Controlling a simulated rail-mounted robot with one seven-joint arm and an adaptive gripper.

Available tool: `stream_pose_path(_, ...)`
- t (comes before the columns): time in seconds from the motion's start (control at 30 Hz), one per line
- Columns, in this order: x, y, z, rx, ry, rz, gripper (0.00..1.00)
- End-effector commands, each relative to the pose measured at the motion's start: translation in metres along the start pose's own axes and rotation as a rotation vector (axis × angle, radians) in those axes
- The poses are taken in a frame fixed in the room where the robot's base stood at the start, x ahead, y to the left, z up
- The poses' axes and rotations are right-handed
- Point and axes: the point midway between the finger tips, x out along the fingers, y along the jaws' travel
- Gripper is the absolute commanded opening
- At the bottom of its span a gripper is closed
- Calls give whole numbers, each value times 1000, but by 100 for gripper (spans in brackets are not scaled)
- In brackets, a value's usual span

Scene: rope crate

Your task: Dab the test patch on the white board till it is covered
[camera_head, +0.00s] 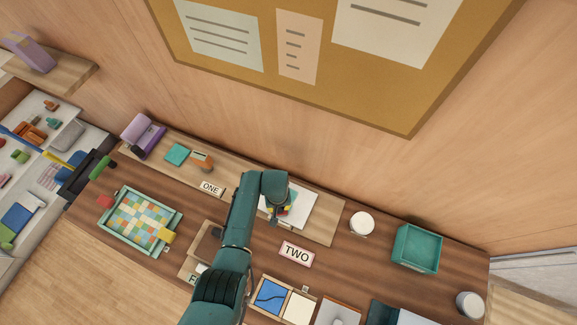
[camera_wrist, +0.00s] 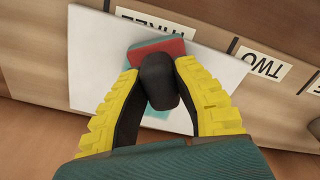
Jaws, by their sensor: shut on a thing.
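The white board (camera_head: 314,206) lies on the raised wooden strip at the back of the table, and it fills much of the wrist view (camera_wrist: 88,60). My gripper (camera_head: 280,209) is over its left part. In the wrist view, the yellow fingers of my gripper (camera_wrist: 159,78) are shut on the dark rounded knob of a dabber (camera_wrist: 157,80). The dabber's block shows red with a grey-teal edge beyond the knob. A teal patch (camera_wrist: 155,119) shows on the board between the fingers, partly hidden by the knob. I cannot tell whether the dabber touches the board.
A white round container (camera_head: 361,223) and a teal bin (camera_head: 416,249) stand to the right. A tray of coloured tiles (camera_head: 142,220) lies to the left. A pinboard (camera_head: 400,118) hangs on the wall behind.

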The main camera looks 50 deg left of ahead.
Motion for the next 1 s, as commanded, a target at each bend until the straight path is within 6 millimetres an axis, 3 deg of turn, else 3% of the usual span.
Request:
stream_pose_path(0.1,-5,-5,11,3,-3,-1,0)
stream_pose_path(0.27,5,7,-4,10,2,1,0)
stream_pose_path(1.0,4,38,-49,13,2,1,0)
